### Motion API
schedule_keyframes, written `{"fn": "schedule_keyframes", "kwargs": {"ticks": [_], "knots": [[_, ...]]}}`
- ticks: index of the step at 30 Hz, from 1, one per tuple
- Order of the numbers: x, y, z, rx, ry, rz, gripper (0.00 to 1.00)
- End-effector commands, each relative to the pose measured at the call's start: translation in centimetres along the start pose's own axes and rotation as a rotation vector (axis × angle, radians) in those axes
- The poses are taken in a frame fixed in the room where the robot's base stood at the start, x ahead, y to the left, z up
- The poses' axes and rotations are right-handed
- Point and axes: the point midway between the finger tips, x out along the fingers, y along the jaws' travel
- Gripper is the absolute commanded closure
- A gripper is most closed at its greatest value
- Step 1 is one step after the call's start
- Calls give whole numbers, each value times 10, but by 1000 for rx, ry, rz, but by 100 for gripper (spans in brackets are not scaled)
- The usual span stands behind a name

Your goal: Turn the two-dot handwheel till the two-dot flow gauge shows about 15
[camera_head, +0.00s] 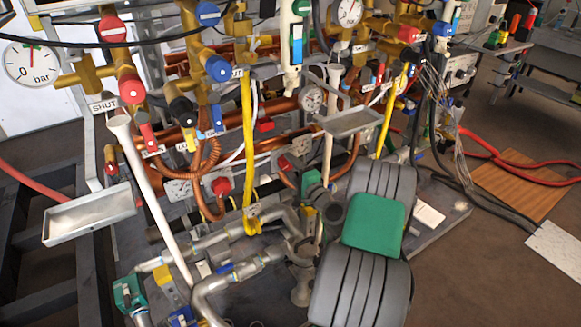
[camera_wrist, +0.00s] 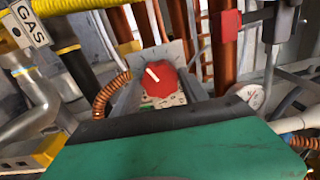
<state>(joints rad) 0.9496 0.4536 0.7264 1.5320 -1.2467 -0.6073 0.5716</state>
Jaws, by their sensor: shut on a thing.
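A red round handwheel (camera_wrist: 160,80) with a white pointer line is in the middle of the wrist view, in front of a grey plate. Grey fingers of my gripper (camera_wrist: 160,94) flank it, and the gripper is shut on it. I cannot make out dot marks on the handwheel. A small round dial (camera_wrist: 253,97) shows partly at the right of the wrist view; its reading is too small to tell. In the head view my arm hides the fingertips. A small white gauge (camera_head: 311,100) there is also too small to read.
Copper pipes, valves and hoses crowd the rig. A metal tray (camera_head: 350,123) and another tray (camera_head: 89,215) jut out. A large gauge (camera_head: 30,62) marked bar is at the left. Yellow hose (camera_head: 249,150) hangs mid-rig.

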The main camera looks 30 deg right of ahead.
Motion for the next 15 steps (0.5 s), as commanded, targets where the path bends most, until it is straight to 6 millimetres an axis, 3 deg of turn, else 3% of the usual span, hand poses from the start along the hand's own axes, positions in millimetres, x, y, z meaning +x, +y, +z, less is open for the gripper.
{"fn": "schedule_keyframes", "kwargs": {"ticks": [7,8,15], "knots": [[0,0,0,0,0,1,89],[0,0,0,0,0,1,47],[0,0,0,-1,0,0,27]]}}
